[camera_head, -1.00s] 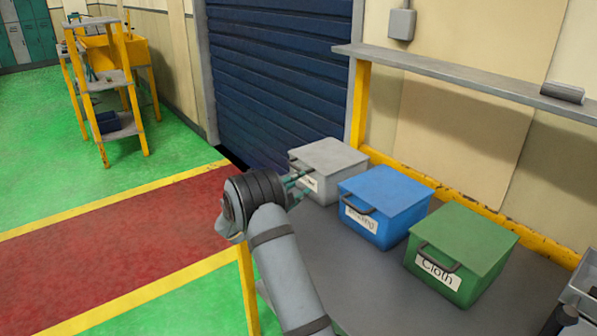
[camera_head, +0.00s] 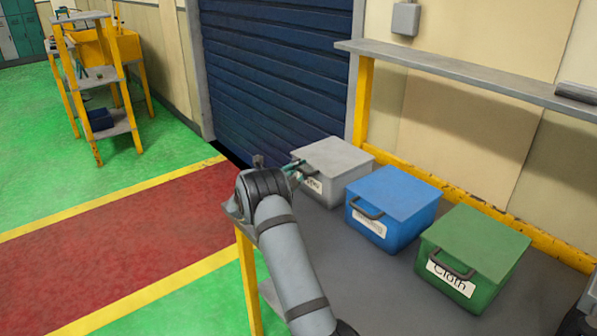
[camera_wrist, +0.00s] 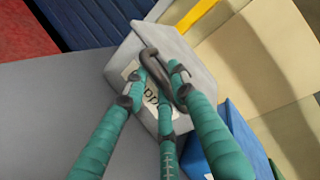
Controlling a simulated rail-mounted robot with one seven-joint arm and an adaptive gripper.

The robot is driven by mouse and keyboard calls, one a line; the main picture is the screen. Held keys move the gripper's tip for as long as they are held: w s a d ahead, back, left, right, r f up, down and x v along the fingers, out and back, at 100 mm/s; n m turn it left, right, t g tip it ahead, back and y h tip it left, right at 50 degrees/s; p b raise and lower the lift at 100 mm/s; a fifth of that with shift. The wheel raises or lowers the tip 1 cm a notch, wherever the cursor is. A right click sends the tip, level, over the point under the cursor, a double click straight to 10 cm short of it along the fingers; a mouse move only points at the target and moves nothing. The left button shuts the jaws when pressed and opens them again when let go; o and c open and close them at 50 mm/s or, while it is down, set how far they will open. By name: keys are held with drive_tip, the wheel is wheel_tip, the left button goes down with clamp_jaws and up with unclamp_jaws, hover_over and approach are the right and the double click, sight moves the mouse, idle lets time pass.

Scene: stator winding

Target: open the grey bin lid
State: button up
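The grey bin (camera_head: 325,190) stands at the far end of the grey table, with its lid (camera_head: 335,157) shut flat. It also shows in the wrist view (camera_wrist: 197,92), with a dark curved handle (camera_wrist: 153,55) above a white label. My gripper (camera_head: 293,168) is at the front of this bin. In the wrist view, the teal fingers of my gripper (camera_wrist: 160,80) reach to the handle from several sides. The fingertips stand apart, with part of the handle between them. Whether any finger touches the handle cannot be told.
A blue bin (camera_head: 393,210) and a green bin (camera_head: 473,258) labelled Cloth stand to the right, both shut. A grey shelf (camera_head: 460,78) runs above the table behind them. Bare table (camera_head: 345,255) lies in front of the bins.

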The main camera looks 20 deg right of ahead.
clamp_jaws()
idle(0.6)
